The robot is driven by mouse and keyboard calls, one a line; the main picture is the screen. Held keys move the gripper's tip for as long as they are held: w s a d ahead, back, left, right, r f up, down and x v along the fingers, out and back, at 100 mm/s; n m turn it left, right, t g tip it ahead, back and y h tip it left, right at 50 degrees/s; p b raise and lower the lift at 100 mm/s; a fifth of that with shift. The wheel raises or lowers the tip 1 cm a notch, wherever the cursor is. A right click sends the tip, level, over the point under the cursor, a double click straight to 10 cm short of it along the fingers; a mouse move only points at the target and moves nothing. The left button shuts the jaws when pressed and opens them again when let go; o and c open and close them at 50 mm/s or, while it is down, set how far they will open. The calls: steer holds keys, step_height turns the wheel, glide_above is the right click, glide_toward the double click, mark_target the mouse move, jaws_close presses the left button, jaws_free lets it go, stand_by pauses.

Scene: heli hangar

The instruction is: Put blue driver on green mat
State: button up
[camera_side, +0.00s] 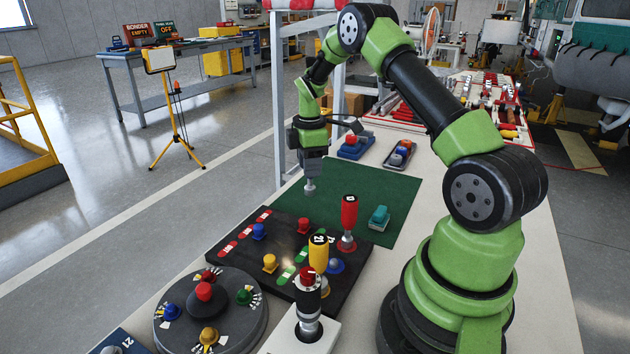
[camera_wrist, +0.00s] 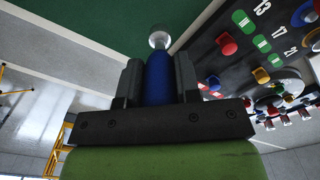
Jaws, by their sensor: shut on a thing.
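My gripper (camera_side: 311,170) is shut on the blue driver (camera_wrist: 158,78). In the wrist view the driver's blue handle sits between the two dark fingers, with its pale round end sticking out past them. In the side view the fingers hide most of the driver, and only its grey end (camera_side: 310,188) shows, pointing down. The green mat (camera_side: 285,196) lies flat on the bench, and part of it shows in the wrist view (camera_wrist: 75,25). The driver hangs in front of the mat's left part in the side view, apparently above the surface; its exact height is unclear.
A teal object (camera_side: 379,217) sits on the mat's right part. A red driver (camera_side: 348,212) and a yellow driver (camera_side: 318,254) stand upright by the black panel (camera_side: 235,247) with coloured knobs. A round grey dial (camera_side: 230,318) is in front. Small trays (camera_side: 402,155) lie behind the mat.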

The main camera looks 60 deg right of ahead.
mark_target(310, 180)
steer(key=shift+f, duration=1.95)
steer(key=shift+f, duration=0.15)
steer(key=o, duration=0.9)
steer(key=shift+o, duration=0.2)
